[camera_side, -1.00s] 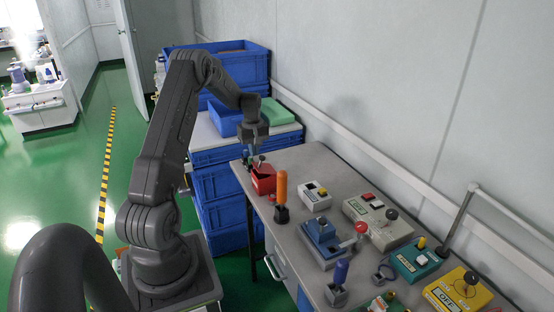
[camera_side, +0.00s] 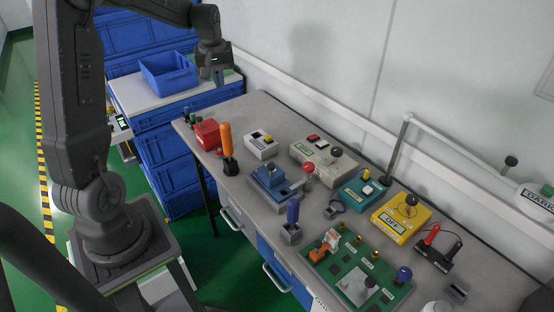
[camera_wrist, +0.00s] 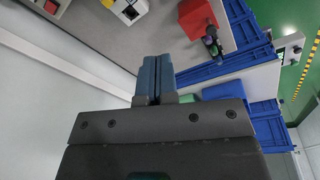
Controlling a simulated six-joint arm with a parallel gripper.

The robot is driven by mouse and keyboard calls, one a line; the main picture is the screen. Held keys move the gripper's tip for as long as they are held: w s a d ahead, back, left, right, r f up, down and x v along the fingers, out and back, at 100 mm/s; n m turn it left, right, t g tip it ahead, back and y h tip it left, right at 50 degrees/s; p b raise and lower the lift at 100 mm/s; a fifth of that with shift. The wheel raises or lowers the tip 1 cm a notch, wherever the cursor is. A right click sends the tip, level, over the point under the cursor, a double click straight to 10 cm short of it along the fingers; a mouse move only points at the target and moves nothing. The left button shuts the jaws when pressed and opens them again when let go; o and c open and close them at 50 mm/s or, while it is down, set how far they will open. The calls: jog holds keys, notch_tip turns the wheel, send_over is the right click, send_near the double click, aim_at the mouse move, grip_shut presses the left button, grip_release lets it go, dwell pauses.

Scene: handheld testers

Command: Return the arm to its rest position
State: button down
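My gripper (camera_side: 214,78) hangs in the air at the end of my arm, in front of the white-topped stand at the back. In the side view it is well above and apart from the red box (camera_side: 207,134) at the table's far left end. In the wrist view my gripper's two blue fingers (camera_wrist: 153,80) lie side by side with only a thin line between them. Nothing shows between them. The red box also shows in the wrist view (camera_wrist: 195,17), beyond the fingertips.
The grey table (camera_side: 262,108) carries several testers, including a yellow box (camera_side: 401,219), a blue device (camera_side: 270,184) and a green circuit board (camera_side: 352,275). An orange-handled tool (camera_side: 227,140) stands upright. A blue bin (camera_side: 168,75) sits on the stand. The wall closes off the far side.

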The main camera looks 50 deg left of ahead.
jog(key=s+d+r+m+t, duration=0.1)
jog(key=s+d+r+m, duration=0.25)
jog(key=d, duration=0.55)
jog(key=s+d+r+m+t, duration=0.1)
jog(key=s+d+r+m, duration=0.25)
jog(key=d, duration=0.55)
jog(key=s+d+m+t+h, duration=0.1)
jog(key=s+d+m, duration=0.4)
jog(key=s+d, duration=0.5)
jog(key=shift+s+m+t, duration=0.15)
jog(key=shift+m+t, duration=0.15)
jog(key=shift+t, duration=0.4)
jog(key=c, duration=1.8)
grip_release()
jog(key=shift+d, duration=0.1)
